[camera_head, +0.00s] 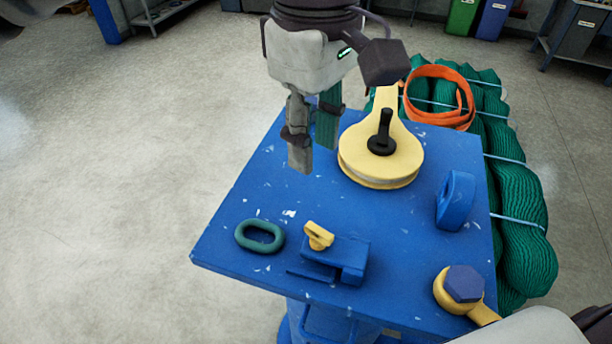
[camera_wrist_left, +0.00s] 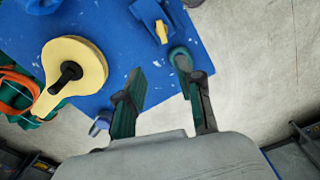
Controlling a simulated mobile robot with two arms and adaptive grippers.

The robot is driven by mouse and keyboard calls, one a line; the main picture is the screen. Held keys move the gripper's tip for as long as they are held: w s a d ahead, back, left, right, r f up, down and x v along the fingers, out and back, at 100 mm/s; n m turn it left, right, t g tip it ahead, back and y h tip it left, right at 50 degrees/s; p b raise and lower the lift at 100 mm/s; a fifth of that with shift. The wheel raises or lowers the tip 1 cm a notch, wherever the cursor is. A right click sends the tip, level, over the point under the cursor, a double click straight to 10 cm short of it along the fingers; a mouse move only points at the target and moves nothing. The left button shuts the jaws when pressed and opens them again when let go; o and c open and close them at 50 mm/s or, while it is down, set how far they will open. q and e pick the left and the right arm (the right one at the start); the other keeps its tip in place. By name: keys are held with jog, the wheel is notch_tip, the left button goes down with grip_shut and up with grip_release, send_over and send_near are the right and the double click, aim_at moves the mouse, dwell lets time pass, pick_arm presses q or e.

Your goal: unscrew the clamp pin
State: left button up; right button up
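The yellow clamp pin (camera_head: 319,236) stands in the blue clamp (camera_head: 350,258) near the front of the blue table (camera_head: 235,212). In the left wrist view the pin (camera_wrist_left: 162,32) shows at the top, beside the blue clamp (camera_wrist_left: 148,12). My left gripper (camera_head: 314,152) points down above the table's left part, behind and above the pin, apart from it. In the left wrist view its two fingers (camera_wrist_left: 167,80) are spread with nothing between them. My right gripper does not show; only part of an arm shows at lower right in the head view.
A green link (camera_head: 259,236) lies left of the clamp. A yellow pulley block (camera_head: 360,168) with a black pin stands behind. A blue ring (camera_head: 456,200) and a yellow eye with a blue hex head (camera_head: 463,283) are at right. Green nets (camera_head: 522,225) lie beyond the table's right edge.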

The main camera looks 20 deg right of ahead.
pick_arm(q)
jog(key=s+f, duration=0.1)
jog(key=p, duration=0.3)
send_over(314, 227)
notch_tip(314, 227, down, 7)
jog(key=shift+s+a, duration=0.1)
jog(key=shift+a, duration=0.05)
notch_tip(314, 227, down, 4)
jog(key=shift+p, duration=0.8)
jog(key=shift+f, duration=0.7)
jog(key=c, duration=0.7)
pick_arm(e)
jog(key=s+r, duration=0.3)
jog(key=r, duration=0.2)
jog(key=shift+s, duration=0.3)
